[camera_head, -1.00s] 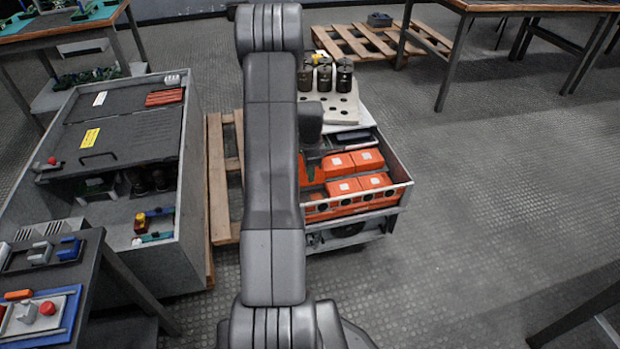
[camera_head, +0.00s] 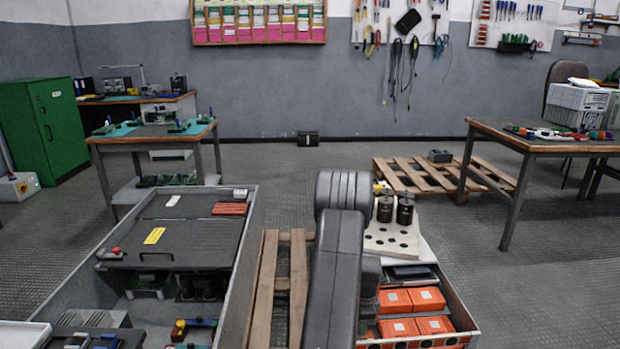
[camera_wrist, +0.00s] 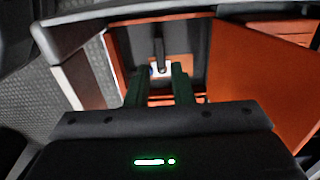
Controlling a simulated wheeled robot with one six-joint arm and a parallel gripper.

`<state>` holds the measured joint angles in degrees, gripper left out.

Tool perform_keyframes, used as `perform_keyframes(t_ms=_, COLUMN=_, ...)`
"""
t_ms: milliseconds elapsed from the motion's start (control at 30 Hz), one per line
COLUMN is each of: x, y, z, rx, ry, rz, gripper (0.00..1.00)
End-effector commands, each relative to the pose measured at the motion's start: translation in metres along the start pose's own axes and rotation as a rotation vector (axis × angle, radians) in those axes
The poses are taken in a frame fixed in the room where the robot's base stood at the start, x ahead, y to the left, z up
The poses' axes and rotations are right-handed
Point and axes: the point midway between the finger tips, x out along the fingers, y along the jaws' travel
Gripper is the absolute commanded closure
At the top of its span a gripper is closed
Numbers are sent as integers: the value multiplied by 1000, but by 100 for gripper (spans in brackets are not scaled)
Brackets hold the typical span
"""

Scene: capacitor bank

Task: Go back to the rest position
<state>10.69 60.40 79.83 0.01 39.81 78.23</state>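My gripper (camera_wrist: 158,82) shows in the wrist view with its two dark green fingers apart and nothing visible held between them. Beyond the fingers is a dark recess with orange sides, holding a small dark upright part (camera_wrist: 159,48) on a pale piece. I cannot tell how far below the fingers it is. In the head view my gripper is hidden behind my grey arm, which stands in front of the crate (camera_head: 458,300) of orange boxes (camera_head: 397,301).
A white board with round holes (camera_head: 393,243) and dark cylinders (camera_head: 404,209) sits at the crate's back. A grey cabinet (camera_head: 240,240) stands left, beside a wooden pallet (camera_head: 264,290). A table (camera_head: 545,143) stands right. The floor at right is clear.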

Motion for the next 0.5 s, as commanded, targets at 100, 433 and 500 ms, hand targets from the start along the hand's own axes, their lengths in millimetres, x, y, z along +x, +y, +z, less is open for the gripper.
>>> perform_keyframes(t_ms=100, x=26, y=0, z=0, rx=0, ry=0, rz=1, gripper=79)
perform_keyframes(t_ms=433, x=57, y=0, z=0, rx=0, ry=0, rz=0, gripper=79)
perform_keyframes(t_ms=500, x=56, y=0, z=0, rx=-9, ry=0, rz=-1, gripper=79)
